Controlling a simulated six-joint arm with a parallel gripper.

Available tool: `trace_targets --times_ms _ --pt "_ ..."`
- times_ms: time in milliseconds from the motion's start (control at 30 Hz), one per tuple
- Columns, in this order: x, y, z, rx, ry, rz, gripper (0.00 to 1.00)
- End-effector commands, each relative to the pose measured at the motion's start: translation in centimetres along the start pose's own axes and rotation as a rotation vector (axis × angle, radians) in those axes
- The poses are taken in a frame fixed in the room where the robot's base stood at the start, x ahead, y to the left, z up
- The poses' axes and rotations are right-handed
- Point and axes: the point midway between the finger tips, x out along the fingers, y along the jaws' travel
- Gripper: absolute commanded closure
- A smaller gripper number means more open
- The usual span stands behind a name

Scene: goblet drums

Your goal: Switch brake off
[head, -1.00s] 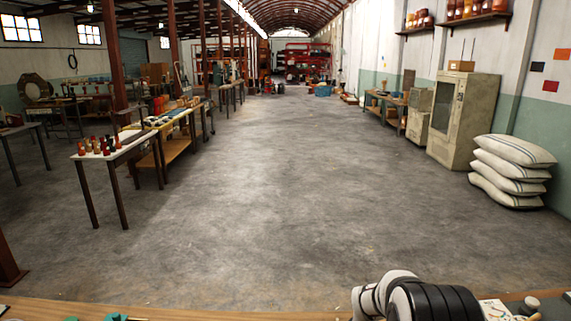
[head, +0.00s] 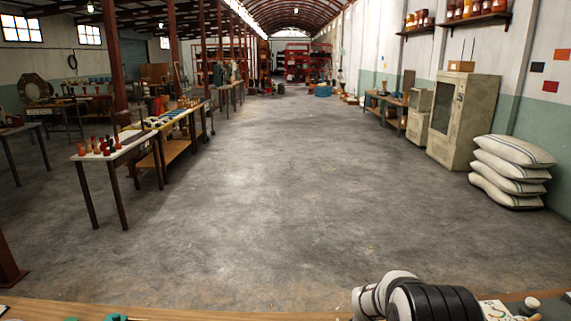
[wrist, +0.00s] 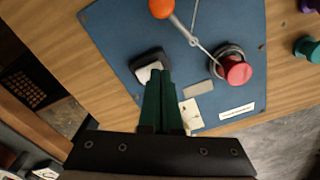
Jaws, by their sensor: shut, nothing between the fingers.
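In the wrist view a blue panel (wrist: 125,40) lies on the wooden table. On it is a black-framed switch (wrist: 150,60) with a pale rocker, a lever with an orange knob (wrist: 162,8), and a red button (wrist: 237,70) on a round grey base. Small labels are on the panel, and I cannot read which part is the brake. My gripper (wrist: 160,74) has its green fingers shut and empty. The fingertips are at the near right side of the switch and partly cover it. I cannot tell whether they touch it. The head view does not show the panel or fingers.
Teal pieces (wrist: 306,47) and a purple one (wrist: 309,5) stand right of the panel. In the head view the table's edge (head: 240,313) runs along the bottom. Beyond it is open concrete floor (head: 290,190), with workbenches left, and a cabinet (head: 462,118) and sacks (head: 512,170) right.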

Motion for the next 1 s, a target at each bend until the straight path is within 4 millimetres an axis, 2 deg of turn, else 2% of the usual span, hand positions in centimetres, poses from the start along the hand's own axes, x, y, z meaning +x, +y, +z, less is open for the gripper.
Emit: trace_targets --times_ms 1000 --pt "1.6 0.0 0.0 0.000 0.000 0.000 1.00"
